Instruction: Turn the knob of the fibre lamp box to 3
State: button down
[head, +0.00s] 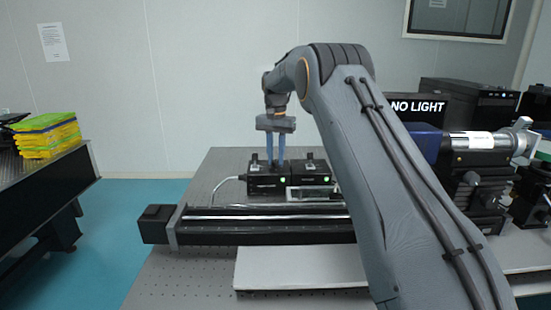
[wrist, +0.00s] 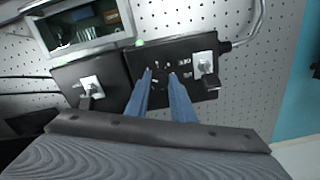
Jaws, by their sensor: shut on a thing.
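The black lamp box under my gripper (head: 275,163) is the left one of two in the head view (head: 266,186), with a green light on its front. In the wrist view it is the right one (wrist: 187,51). My gripper's two blue fingers (wrist: 160,77) point down onto its top and are closed around a small dark knob (wrist: 159,84). The knob is mostly hidden between the fingers, and pale marks show around it. I cannot read which number it points to. A silver plate with a black part (wrist: 207,66) stands beside the knob.
A second black box (head: 312,180) with a green light stands close on the right. A long black rail (head: 265,231) lies in front of the boxes. A grey cable (head: 228,180) leaves the gripped box. Perforated tabletop (head: 222,165) is clear to the left and behind.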

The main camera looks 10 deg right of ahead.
aim_at(276, 161)
jog(key=shift+r+m, duration=0.1)
jog(key=shift+m, duration=1)
jog(key=shift+w, duration=0.1)
jog(key=c, duration=1.5)
grip_release()
jog(key=shift+c, duration=0.2)
jog(key=shift+r+b, duration=0.9)
jog(key=shift+r, duration=3)
